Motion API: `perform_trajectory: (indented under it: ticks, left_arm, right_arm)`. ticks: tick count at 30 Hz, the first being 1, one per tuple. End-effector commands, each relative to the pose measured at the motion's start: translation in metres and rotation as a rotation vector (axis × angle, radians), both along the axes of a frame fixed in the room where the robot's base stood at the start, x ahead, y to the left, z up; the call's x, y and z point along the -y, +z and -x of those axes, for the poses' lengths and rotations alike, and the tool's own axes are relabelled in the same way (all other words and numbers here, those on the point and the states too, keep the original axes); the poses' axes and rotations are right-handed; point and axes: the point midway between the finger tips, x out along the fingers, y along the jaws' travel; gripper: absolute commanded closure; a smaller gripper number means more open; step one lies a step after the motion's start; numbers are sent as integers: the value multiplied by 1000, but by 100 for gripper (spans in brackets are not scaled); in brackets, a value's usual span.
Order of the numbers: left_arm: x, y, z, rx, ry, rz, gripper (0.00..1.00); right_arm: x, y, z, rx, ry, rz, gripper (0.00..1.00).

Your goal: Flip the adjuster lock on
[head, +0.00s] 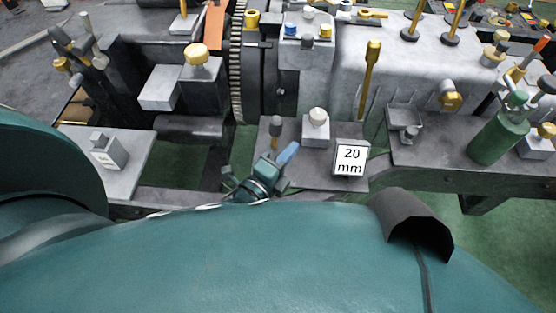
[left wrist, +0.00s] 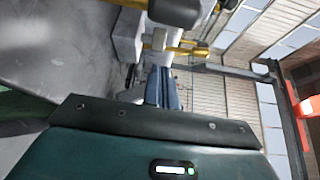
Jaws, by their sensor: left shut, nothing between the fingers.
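No part is labelled as the adjuster lock, so I cannot tell for sure which one it is. A small upright lever with a dark knob (head: 275,127) stands on the grey plate just beyond my left gripper (head: 288,153). A pale round knob on a grey block (head: 317,131) stands to its right. The left gripper's blue fingers are together and empty; whether they touch the lever is unclear. In the left wrist view the shut fingers (left wrist: 164,88) point towards yellow rods (left wrist: 178,48), with a dark rounded knob (left wrist: 176,11) closer to the camera. My right gripper is not in view.
A toothed wheel (head: 236,75) and a tall yellow lever (head: 370,75) rise behind. A green bottle (head: 498,135) stands at right. My teal arm covers the foreground.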

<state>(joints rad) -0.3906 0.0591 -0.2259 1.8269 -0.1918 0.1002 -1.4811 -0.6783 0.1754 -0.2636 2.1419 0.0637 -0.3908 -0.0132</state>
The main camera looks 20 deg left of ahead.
Motion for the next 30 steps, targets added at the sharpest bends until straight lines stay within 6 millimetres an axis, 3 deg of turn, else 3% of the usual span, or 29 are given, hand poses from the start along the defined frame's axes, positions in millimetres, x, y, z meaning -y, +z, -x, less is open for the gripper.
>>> perform_trajectory:
  ticks: [6,9,15,30]
  left_arm:
    - [9,-1,-43,-1,-1,-2,100]
    - [-10,1,-38,-2,-1,-5,100]
    - [-27,1,-36,-2,0,-1,100]
    - [-30,1,-35,1,0,8,100]
  right_arm:
    - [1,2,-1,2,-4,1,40]
    - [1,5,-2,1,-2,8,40]
    - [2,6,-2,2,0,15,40]
    - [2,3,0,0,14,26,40]
